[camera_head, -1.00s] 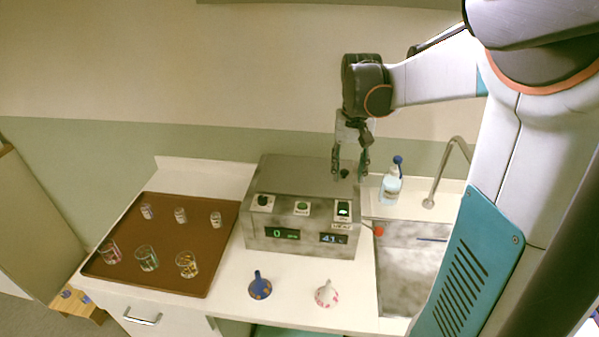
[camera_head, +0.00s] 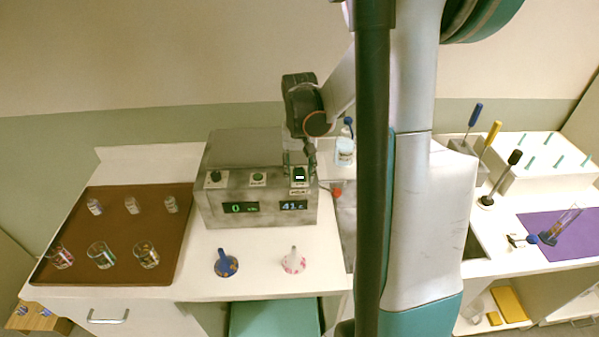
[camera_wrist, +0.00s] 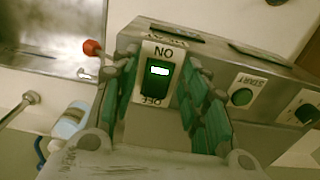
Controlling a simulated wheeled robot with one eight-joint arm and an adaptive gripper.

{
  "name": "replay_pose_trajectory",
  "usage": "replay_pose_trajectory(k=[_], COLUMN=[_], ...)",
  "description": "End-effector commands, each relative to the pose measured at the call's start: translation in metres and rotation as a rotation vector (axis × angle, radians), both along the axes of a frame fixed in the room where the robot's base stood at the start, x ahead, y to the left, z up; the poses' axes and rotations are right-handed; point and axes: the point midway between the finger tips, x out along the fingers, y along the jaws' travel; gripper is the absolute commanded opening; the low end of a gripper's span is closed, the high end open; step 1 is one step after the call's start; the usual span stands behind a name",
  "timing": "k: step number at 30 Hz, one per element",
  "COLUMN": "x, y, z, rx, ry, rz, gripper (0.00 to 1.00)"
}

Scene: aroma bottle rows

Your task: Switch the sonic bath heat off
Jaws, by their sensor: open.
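The sonic bath (camera_head: 250,150) is a grey box on the counter. Its sloped front has a dial at left, a START button in the middle and a green heat rocker switch (camera_head: 299,175) at right. In the wrist view the rocker switch (camera_wrist: 157,83) has ON at its upper end and OFF at its lower end, with a lit white bar near ON. My gripper (camera_head: 301,158) is at the switch. In the wrist view its green-padded fingers (camera_wrist: 162,80) are open, one on each side of the switch, with nothing between them. I cannot tell whether they touch the panel.
Displays below the controls read 0 and about 41. A red knob (camera_head: 336,192) sits just right of the bath by the sink, with a bottle (camera_head: 344,152) behind. A brown tray (camera_head: 110,270) of glassware is left.

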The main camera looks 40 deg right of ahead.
Motion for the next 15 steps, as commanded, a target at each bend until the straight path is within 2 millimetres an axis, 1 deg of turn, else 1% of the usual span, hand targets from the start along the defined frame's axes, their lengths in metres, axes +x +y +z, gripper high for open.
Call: replay_pose_trajectory(k=[3, 10, 11, 12, 14, 15], x=[-0.0002, -0.0002, -0.0001, -0.0001, -0.0001, -0.0001], y=[0.0001, 0.0001, 0.0001, 0.0001, 0.0001, 0.0001], z=[-0.0036, -0.0036, -0.0035, -0.0035, -0.0035, -0.0035], rx=[0.000, 0.000, 0.000, 0.000, 0.000, 0.000], ry=[0.000, 0.000, 0.000, 0.000, 0.000, 0.000], rz=[0.000, 0.000, 0.000, 0.000, 0.000, 0.000], gripper=[0.42, 0.42, 0.35, 0.26, 0.12, 0.03])
